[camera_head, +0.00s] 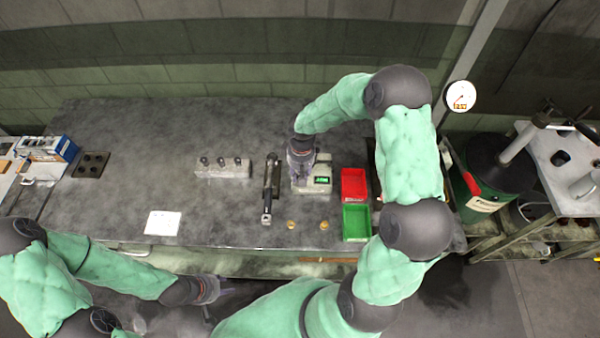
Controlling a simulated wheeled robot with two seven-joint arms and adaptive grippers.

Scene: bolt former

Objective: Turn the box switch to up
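A small pale box with a green display (322,180) stands on the grey table, right of its middle. Its switch cannot be made out, as my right gripper covers part of the box. My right gripper (301,172) points down at the left part of the box, on or just above it; I cannot tell whether it touches. Its fingers are too small and dark to read. My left gripper (208,291) is low in front of the table's front edge, away from the box. Its fingers are blurred against the dark floor.
A dark wrench-like tool (270,188) lies just left of the box. A red bin (354,184) and a green bin (356,222) stand to its right. Small brass parts (324,225) lie in front. A pale block with knobs (223,170) stands further left.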

